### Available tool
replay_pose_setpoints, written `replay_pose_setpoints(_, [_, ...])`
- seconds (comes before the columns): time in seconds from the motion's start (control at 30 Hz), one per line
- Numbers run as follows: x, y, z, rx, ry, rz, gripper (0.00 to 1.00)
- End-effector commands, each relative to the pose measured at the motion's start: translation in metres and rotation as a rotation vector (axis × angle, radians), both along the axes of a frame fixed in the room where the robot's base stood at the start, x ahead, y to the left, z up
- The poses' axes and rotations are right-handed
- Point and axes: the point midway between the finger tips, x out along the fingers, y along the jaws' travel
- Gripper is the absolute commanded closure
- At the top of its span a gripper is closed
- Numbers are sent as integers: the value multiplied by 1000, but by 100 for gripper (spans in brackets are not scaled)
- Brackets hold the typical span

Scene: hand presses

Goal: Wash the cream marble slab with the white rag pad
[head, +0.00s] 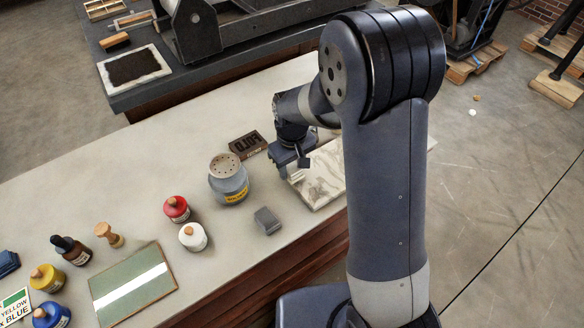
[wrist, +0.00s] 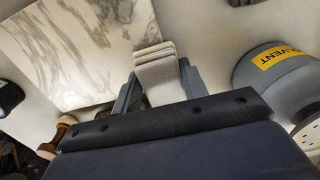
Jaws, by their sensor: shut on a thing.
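The cream marble slab (head: 322,180) lies flat on the bench, partly hidden behind my arm in the head view. It has grey veins and fills the upper left of the wrist view (wrist: 75,45). My gripper (head: 292,166) is over the slab's left edge, pointing down. In the wrist view my gripper (wrist: 155,85) is shut on the white rag pad (wrist: 155,68), a folded pale cloth between the two fingers. The pad overlaps the slab's edge in that view; I cannot tell whether it touches the slab. In the head view the pad (head: 296,176) shows only as a small pale piece.
A grey solvent can (head: 229,180) stands close left of my gripper, also in the wrist view (wrist: 285,80). A dark type block (head: 248,145) lies behind it. A grey block (head: 267,220), a white bottle (head: 193,237) and a red bottle (head: 176,208) stand nearby.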

Motion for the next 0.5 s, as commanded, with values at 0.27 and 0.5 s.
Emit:
replay_pose_setpoints(0.27, [0, -2, 30, 1, -1, -3, 80])
replay_pose_setpoints(0.5, [-1, -3, 51, 0, -2, -5, 80])
